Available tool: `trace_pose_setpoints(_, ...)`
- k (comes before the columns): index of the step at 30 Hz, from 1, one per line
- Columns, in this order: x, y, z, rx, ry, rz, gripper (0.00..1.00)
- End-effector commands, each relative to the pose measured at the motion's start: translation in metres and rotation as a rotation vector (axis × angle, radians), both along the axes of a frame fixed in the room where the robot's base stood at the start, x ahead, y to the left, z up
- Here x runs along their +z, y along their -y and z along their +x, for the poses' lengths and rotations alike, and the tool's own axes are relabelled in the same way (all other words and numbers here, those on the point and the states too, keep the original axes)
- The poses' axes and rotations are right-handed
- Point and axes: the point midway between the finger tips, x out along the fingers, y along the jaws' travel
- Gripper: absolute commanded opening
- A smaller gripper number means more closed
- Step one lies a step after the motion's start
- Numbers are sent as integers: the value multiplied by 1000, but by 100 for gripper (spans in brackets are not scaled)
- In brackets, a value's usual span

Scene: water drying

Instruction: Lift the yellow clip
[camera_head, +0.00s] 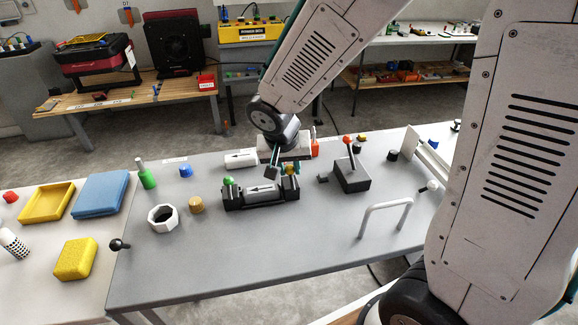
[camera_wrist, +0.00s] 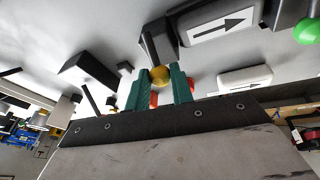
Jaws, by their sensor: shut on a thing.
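The yellow clip shows in the wrist view as a yellow ball knob (camera_wrist: 160,74) on a short black lever, at the right end of the black holder (camera_head: 232,204). In the head view the yellow knob (camera_head: 289,170) is largely hidden by my fingers. The holder cradles a grey cylinder with a black arrow (camera_head: 262,191). A green clip knob (camera_head: 228,181) stands at its left end. My gripper (camera_wrist: 160,82) points down with its teal fingers on either side of the yellow knob, shut on it. Whether the clip is raised is unclear.
A white arrow cylinder (camera_head: 240,159) lies behind the holder. A dark box with a red-tipped lever (camera_head: 351,175) stands to the right. A white handle (camera_head: 386,212), white nut (camera_head: 163,217) and green bottle (camera_head: 146,175) are on the grey table (camera_head: 270,250). Its front is clear.

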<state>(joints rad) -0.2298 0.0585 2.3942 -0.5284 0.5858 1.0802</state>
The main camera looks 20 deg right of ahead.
Motion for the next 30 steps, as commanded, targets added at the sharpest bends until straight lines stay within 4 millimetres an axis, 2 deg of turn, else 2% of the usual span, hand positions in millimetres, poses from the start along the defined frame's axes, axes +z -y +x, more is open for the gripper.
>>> trace_pose_setpoints(13,6,-3,-10,4,201,-40,0)
trace_pose_setpoints(30,8,-3,-11,0,240,-47,0)
